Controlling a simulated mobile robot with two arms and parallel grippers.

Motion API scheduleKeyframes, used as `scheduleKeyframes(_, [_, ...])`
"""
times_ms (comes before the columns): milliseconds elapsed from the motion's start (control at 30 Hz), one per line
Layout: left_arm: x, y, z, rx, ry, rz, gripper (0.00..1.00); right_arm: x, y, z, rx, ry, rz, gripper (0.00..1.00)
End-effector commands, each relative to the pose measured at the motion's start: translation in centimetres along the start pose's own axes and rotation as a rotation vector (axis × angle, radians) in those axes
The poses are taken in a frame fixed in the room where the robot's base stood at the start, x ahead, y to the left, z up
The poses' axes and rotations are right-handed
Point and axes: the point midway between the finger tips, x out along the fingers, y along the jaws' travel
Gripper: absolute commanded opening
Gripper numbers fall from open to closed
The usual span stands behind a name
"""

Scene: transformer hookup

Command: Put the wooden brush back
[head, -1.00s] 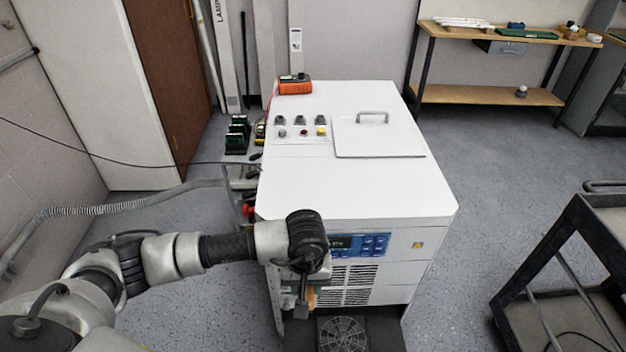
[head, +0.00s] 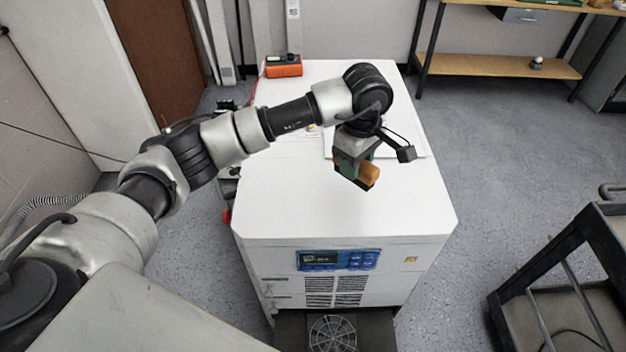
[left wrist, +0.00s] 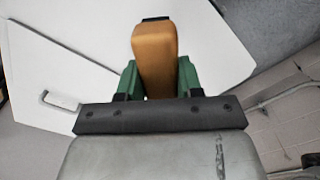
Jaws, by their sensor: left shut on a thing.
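My left gripper (head: 355,172) is over the white cabinet's top in the head view, pointing down. It is shut on the wooden brush (head: 370,174), an orange-brown block that shows at the gripper's tip. In the left wrist view the brush (left wrist: 155,58) sits between the two green fingers, with a dark end at its far side. The brush appears to be above the cabinet top; I cannot tell the exact gap. My right gripper is in neither view.
The white cabinet (head: 300,205) has a blue display panel on its front. An orange device (head: 283,66) stands at its back left corner. A black cart (head: 580,250) stands at the right, and a wooden bench (head: 500,66) at the back right. The cabinet's top front is clear.

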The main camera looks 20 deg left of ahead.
Motion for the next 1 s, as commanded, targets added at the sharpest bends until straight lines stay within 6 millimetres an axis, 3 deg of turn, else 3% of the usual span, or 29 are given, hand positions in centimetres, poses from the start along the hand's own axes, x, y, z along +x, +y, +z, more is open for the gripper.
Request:
scheduleKeyframes(167, [0.8,-0.9,-1.3,-0.001,0.001,-0.004,0.14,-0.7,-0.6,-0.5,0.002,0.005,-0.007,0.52])
scheduleKeyframes(400, [3.9,-4.0,-5.9,-0.003,0.001,-0.006,0.14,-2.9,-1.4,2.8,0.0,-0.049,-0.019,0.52])
scheduleKeyframes(500, [5.2,-5.2,-7.5,-0.002,0.001,-0.005,0.14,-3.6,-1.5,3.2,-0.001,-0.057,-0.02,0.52])
scheduleKeyframes(700, [6.8,-6.4,-9.5,0.002,0.001,-0.001,0.14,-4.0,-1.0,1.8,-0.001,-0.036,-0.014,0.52])
scheduleKeyframes(833, [7.7,-6.6,-9.7,0.002,-0.001,-0.003,0.14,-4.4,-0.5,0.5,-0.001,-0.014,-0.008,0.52])
scheduleKeyframes(1000, [10.1,-6.5,-9.7,0.001,-0.001,-0.002,0.14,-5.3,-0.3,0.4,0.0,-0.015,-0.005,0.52])
